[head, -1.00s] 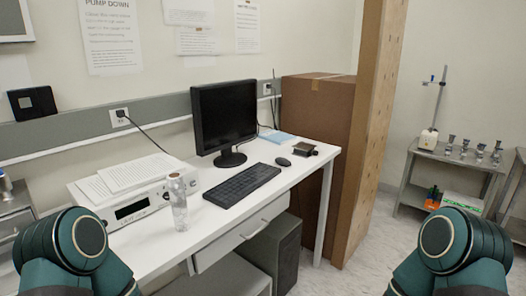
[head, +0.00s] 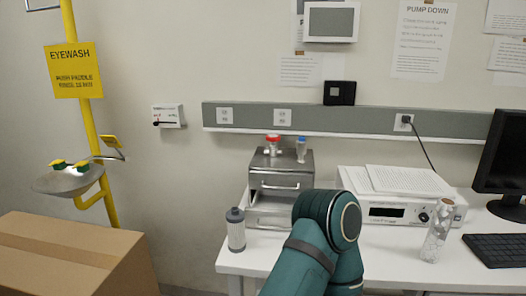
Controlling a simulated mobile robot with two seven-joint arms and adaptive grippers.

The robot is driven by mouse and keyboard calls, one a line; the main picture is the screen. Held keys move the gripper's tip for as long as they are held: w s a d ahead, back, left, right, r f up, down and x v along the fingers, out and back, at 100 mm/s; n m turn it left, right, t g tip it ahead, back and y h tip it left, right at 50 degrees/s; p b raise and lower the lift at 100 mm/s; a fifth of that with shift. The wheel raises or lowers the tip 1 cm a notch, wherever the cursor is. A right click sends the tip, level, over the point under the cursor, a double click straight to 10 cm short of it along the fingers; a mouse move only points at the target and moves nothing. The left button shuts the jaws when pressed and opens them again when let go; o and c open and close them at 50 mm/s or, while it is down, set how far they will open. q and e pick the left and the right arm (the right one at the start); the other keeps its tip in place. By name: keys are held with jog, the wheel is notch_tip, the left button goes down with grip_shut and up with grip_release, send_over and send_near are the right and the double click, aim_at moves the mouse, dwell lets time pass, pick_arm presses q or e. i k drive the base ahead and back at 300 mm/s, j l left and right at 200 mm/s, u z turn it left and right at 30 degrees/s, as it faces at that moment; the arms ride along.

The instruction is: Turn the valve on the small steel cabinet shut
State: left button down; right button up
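A small steel cabinet (head: 281,172) with a front handle stands on the white bench, near its left end. On its top are a valve with a red top (head: 273,143) and, to the right, a fitting with a blue top (head: 301,148). Which way the red valve is turned is too small to tell. A teal link of my arm rises in front of the bench and hides the area below and right of the cabinet. Neither of my grippers shows in the head view.
Right of the cabinet, a white instrument (head: 396,212) carries papers, with a clear bottle (head: 437,232) beside it. A grey canister (head: 235,229) stands at the bench's left end. A cardboard box (head: 75,262) and an eyewash station (head: 70,180) are at the left.

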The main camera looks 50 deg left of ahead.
aim_at(272, 137)
jog(key=u, duration=1.7)
jog(key=j+z, duration=0.1)
jog(key=z, duration=0.3)
